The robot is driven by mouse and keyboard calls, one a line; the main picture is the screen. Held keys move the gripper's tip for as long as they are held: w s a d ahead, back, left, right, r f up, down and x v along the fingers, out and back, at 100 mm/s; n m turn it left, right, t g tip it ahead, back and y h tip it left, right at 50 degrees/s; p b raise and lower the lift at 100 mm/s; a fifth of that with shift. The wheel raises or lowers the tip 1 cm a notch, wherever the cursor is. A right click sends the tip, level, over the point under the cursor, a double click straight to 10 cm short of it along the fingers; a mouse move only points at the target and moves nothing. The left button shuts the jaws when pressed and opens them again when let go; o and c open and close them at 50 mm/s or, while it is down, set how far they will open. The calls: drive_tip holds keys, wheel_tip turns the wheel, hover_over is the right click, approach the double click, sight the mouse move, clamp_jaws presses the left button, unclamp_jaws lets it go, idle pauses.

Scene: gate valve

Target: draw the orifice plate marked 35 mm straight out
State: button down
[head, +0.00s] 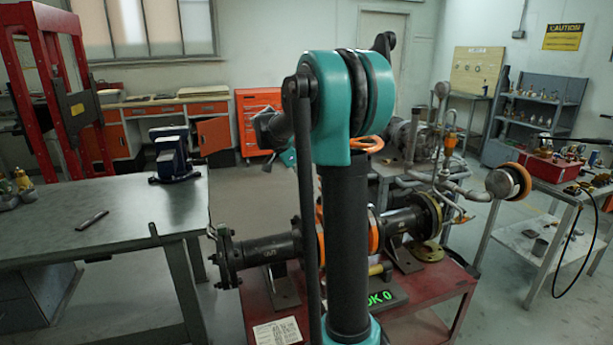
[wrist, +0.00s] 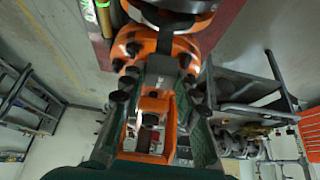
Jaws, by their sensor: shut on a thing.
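In the wrist view, my gripper (wrist: 158,85) has its green-padded fingers reaching to an orange bolted flange fitting (wrist: 165,48). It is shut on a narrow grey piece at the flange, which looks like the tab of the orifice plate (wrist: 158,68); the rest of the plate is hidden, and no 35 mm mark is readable. In the head view, a dark pipe run (head: 262,250) with orange flanges (head: 373,235) lies on the red bench (head: 425,290). My teal and black arm covers the middle of the run, and the gripper's hold does not show there.
A grey table (head: 110,215) with a blue vice (head: 172,155) stands left. Floor shows behind the bench.

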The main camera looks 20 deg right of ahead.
sight(308, 205)
wheel_tip(308, 205, down, 8)
drive_tip(key=shift+r, duration=7.8)
